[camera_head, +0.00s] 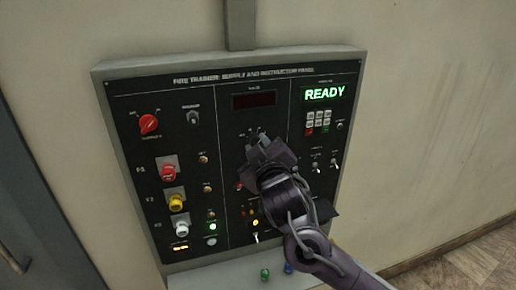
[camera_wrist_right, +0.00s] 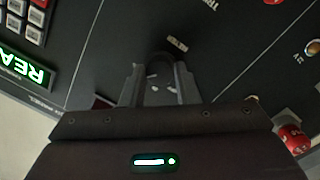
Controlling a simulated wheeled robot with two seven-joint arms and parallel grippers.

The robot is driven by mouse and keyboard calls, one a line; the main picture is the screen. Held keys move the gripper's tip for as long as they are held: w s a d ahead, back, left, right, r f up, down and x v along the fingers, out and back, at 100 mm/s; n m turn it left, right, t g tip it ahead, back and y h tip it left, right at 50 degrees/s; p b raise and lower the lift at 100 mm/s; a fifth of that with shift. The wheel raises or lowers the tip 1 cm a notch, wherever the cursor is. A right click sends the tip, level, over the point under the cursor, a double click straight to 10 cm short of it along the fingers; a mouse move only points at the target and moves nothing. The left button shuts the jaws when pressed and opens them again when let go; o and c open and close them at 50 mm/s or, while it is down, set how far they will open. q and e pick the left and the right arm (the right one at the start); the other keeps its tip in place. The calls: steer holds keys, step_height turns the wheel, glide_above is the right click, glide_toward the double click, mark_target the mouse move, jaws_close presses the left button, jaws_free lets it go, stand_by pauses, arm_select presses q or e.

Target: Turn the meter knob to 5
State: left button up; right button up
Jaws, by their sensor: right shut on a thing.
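The meter knob (camera_wrist_right: 161,84) is a dark round knob with pale marks, between the two fingers of my right gripper in the right wrist view. In the head view my right gripper (camera_head: 264,150) is at the middle section of the panel, below the dark meter window (camera_head: 254,100). It is shut on the knob and covers it there. Small scale marks show just above the gripper, but the knob's pointer cannot be read. My left gripper is in neither view.
The black trainer panel (camera_head: 222,160) hangs on a beige wall. A red rotary knob (camera_head: 149,124) and red, yellow and white knobs are on its left. A green READY display (camera_head: 324,93) and keypad (camera_head: 318,121) are at upper right. Switches surround my right arm.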

steer(key=shift+m, duration=1.9)
steer(key=shift+p, duration=0.3)
steer(key=shift+g, duration=0.3)
steer(key=o, duration=1)
steer(key=b+v, duration=0.3)
steer(key=v, duration=0.4)
steer(key=shift+s+d, duration=0.15)
steer(key=shift+s, duration=0.25)
